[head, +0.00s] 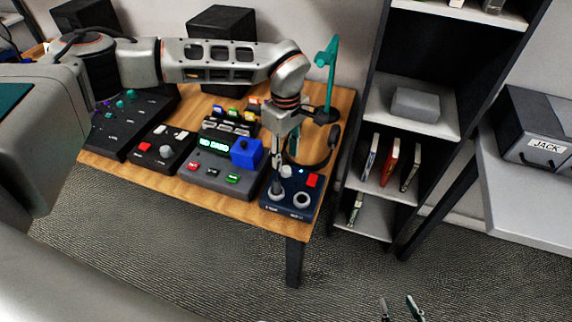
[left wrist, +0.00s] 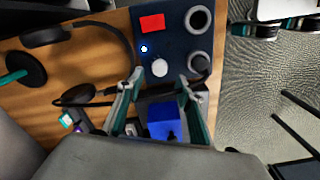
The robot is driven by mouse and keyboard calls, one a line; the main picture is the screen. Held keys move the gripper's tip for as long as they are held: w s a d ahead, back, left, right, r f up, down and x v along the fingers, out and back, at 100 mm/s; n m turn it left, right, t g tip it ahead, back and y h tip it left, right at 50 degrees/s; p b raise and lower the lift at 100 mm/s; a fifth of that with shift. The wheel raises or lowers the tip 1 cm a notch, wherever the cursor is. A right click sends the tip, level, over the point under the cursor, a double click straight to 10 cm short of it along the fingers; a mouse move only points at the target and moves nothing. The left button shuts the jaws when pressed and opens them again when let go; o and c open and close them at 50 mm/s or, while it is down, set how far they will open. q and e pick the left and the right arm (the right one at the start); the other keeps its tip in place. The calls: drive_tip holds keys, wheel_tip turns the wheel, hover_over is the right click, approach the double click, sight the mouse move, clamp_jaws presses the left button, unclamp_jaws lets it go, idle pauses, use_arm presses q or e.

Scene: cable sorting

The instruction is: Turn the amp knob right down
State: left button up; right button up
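The amp (head: 286,208) is a small dark blue box at the table's front right corner. It also shows in the left wrist view (left wrist: 176,35), with a red square, a small light and two grey rings. Its pale round knob (left wrist: 160,67) lies just beyond and between my left fingertips; in the head view the knob (head: 286,171) is partly covered. My left gripper (head: 281,181) points down over the amp and is open in the left wrist view (left wrist: 160,78); contact with the knob cannot be told. My right gripper (head: 400,308) is open and empty at the bottom, away from the table.
A blue block (head: 247,153) stands on a grey device (head: 205,174) left of the amp. Headphones (head: 327,152) and a teal stand (head: 328,60) are behind it. More control boxes fill the table leftward. A shelf (head: 415,110) stands to the right, with open floor in front.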

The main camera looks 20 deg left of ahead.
sight(286, 169)
use_arm(q)
drive_tip(key=shift+f, duration=2.25)
clamp_jaws()
